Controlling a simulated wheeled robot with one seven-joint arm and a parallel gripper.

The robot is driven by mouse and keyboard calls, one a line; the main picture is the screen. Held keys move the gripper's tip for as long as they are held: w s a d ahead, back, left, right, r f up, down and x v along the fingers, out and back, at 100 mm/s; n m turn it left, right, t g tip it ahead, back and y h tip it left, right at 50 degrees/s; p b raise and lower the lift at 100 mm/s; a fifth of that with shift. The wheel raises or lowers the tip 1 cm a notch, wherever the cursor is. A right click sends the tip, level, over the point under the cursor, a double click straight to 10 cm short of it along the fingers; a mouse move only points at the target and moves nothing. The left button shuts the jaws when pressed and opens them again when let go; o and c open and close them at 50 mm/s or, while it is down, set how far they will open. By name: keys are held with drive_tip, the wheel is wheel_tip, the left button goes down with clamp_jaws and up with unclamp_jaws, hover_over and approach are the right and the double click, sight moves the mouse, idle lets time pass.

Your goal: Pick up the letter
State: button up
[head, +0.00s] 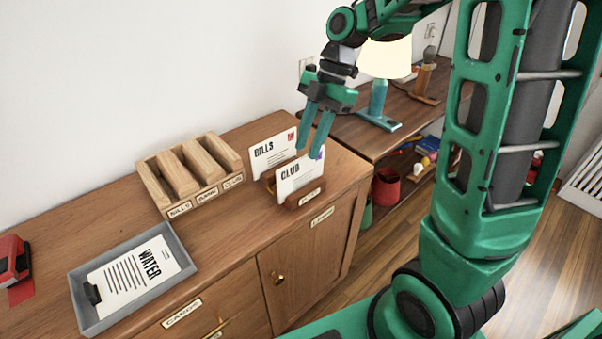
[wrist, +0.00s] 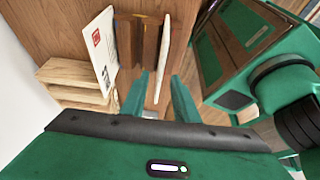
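A white letter marked CLUB (head: 296,180) stands upright in a small wooden holder (head: 309,193) on the cabinet. A second white letter, marked BILLS (head: 270,152), stands behind it. My gripper (head: 311,153) points down at the CLUB letter's upper right corner, its fingers apart with nothing gripped. In the wrist view, the CLUB letter (wrist: 163,58) shows almost edge-on, lined up with the gap between my fingers (wrist: 161,76). The BILLS letter (wrist: 101,48) is outside the gap, to the left. I cannot tell how far the fingertips reach down past the letter's top edge.
A wooden sorter (head: 192,172) with labelled slots stands left of the holder. A grey tray (head: 87,313) holds a paper marked WATER (head: 133,273). A red object (head: 14,262) sits far left. A lamp (head: 378,98) stands on the shelf unit behind my gripper.

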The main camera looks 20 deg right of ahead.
sight(301, 161)
drive_tip(key=x, duration=0.3)
drive_tip(key=shift+a+f, duration=0.15)
drive_tip(key=shift+a, duration=0.25)
drive_tip(key=shift+s+a+f, duration=0.1)
drive_tip(key=shift+a+f, duration=0.1)
drive_tip(key=shift+f, duration=0.4)
drive_tip(key=shift+f, duration=0.25)
drive_tip(key=shift+c, duration=0.6)
clamp_jaws()
